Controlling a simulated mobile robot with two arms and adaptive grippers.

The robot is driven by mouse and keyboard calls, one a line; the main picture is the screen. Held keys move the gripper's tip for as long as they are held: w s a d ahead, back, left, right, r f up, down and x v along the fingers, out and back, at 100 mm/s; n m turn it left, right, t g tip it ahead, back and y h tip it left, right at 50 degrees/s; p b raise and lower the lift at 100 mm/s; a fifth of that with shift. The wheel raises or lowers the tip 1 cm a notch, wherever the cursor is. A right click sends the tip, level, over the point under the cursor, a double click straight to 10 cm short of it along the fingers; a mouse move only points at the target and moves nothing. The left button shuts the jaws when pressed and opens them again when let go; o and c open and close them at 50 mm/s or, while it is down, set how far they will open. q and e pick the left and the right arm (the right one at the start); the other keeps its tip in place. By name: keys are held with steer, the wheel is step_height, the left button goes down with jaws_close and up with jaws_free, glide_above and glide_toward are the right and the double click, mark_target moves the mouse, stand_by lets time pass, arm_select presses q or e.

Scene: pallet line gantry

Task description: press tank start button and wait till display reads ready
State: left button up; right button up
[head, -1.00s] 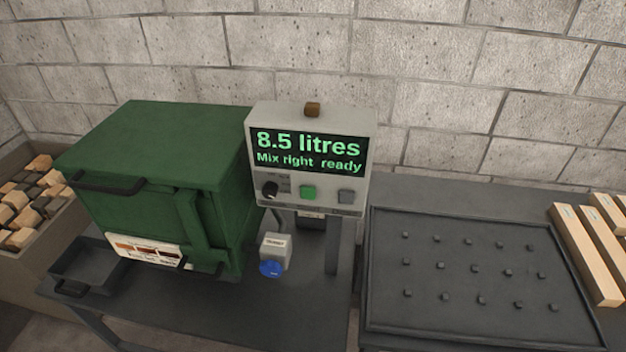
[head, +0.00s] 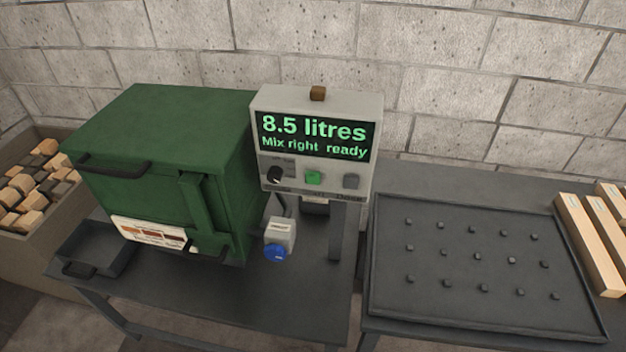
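The green tank (head: 165,135) stands on a dark table at the left, with its lid down. Beside it is a grey control box (head: 262,110) on a post. Its display (head: 314,136) reads "8.5 litres" and "Mix right ready" in green letters. Below the display are a black knob (head: 275,174), a green button (head: 313,177) and a grey button (head: 351,181). The small labels under them are too blurred to read. A brown block-like lamp (head: 318,93) sits on top of the box. Neither of my grippers is in view.
A small grey box with a blue knob (head: 276,252) is below the control box. A black tray (head: 80,243) sits front left. A bin of wood blocks (head: 52,219) stands far left. A pegged dark board (head: 470,316) and pale wooden boards (head: 590,245) lie right.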

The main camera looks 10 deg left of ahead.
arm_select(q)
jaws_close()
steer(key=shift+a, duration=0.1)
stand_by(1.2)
